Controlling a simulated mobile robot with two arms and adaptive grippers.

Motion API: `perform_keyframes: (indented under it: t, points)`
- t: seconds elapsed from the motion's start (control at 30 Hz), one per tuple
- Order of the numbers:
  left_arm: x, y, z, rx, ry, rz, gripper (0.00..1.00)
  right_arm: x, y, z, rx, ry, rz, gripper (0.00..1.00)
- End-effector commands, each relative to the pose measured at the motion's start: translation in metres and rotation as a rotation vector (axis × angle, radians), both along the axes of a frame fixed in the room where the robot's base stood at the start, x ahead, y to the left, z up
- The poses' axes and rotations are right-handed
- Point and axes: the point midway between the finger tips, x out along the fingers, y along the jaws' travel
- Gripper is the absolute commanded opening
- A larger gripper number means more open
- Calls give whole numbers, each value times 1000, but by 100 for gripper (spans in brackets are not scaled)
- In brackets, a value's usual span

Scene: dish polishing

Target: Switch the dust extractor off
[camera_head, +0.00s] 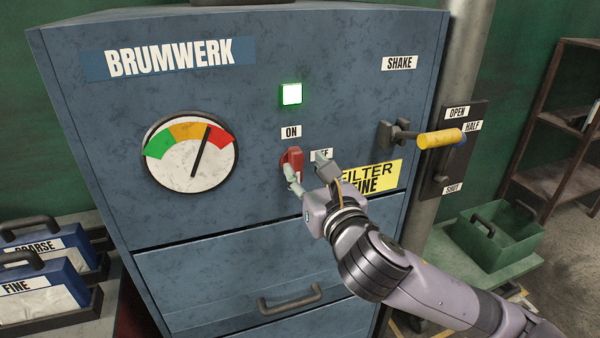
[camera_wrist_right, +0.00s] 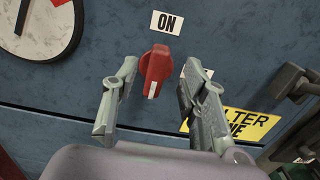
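The blue dust extractor (camera_head: 230,215) fills the middle of the head view. Its red rotary switch (camera_head: 294,158) sits below the ON label (camera_head: 291,132), with the OFF label (camera_head: 321,155) to its right, partly covered by a finger. The red switch (camera_wrist_right: 157,68) stands roughly upright in the wrist view, with a white mark at its lower end. The lamp (camera_head: 291,94) above glows green-white. My right gripper (camera_head: 304,167) is open, one finger on each side of the switch; small gaps show in the wrist view. My left gripper is not in view.
A gauge (camera_head: 190,152) has its needle near the orange-red border. A yellow-handled SHAKE lever (camera_head: 440,138) sticks out at right. Below are a yellow filter label (camera_head: 372,177) and a drawer handle (camera_head: 290,301). Filter boxes (camera_head: 45,280) stand left, a green crate (camera_head: 500,235) right.

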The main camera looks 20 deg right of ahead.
Motion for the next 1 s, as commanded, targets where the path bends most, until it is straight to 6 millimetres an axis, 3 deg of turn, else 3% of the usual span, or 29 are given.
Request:
perform_keyframes:
  t: [0.23, 0.63, 1.0]
  points:
    - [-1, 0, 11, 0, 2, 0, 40, 33, 1, 4, 2, -2, 0, 40]
    - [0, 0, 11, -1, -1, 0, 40, 40, 1, 3, 1, -3, 1, 39]
    - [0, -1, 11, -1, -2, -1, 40, 40, 1, 3, 1, -3, 1, 15]
